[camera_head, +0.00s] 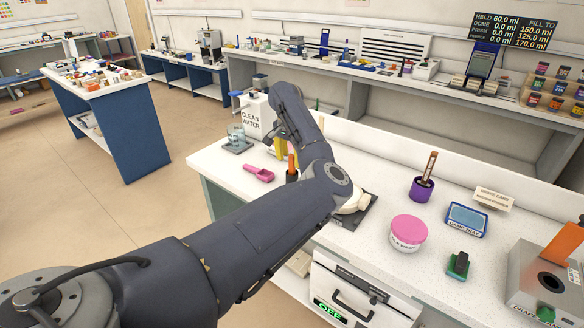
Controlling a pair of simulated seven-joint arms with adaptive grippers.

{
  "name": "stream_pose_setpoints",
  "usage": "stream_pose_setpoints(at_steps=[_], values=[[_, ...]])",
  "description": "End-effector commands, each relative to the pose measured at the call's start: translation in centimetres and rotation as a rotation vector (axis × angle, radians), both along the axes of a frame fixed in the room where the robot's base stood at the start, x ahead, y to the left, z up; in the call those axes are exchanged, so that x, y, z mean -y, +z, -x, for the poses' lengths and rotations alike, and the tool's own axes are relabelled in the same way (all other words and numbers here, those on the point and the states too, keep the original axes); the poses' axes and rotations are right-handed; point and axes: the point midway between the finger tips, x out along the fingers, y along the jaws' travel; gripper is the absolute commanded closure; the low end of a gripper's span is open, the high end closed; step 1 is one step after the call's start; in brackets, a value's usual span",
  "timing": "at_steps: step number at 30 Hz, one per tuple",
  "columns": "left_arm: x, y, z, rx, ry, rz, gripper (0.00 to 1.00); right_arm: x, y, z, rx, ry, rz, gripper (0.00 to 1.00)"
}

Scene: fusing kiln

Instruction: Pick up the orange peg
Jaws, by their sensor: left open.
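An orange upright piece (291,162), which looks like the orange peg, stands in a small dark holder (291,177) on the white worktop, just left of my left arm's bend. My left arm crosses the middle of the view and folds back at the bend. My left gripper (277,136) is small and partly hidden by my arm, above and behind the orange piece. It is open, and I see nothing held in it. Yellow parts (280,149) show just below it. My right gripper is not in view.
A pink scoop (259,174) and a clean water container (256,115) stand nearby on the worktop (375,250). To the right are a purple holder (420,190), a pink-lidded jar (408,231), a blue damp tray (466,218) and a grey machine with an orange part (564,244).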

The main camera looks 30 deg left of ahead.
Motion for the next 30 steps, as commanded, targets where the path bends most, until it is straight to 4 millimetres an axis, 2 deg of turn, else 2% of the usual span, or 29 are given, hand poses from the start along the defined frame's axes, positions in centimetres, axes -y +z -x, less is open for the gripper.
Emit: stream_pose_setpoints(at_steps=[3, 9, 19, 20, 30], values=[[0.1, -1.7, -0.3, -0.003, -0.001, 0.001, 0.53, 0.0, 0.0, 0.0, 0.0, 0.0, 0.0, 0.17], [0.1, -3.4, -0.5, -0.001, 0.0, 0.001, 0.53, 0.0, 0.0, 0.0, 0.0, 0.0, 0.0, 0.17], [0.1, -3.9, -0.6, 0.0, 0.0, 0.001, 0.53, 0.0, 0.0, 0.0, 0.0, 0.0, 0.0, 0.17], [0.1, -3.9, -0.6, 0.0, 0.0, 0.001, 0.5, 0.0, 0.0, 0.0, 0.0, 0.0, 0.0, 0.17], [0.1, -3.9, -0.6, 0.0, 0.0, 0.001, 0.9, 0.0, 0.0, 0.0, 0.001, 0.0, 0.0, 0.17]])
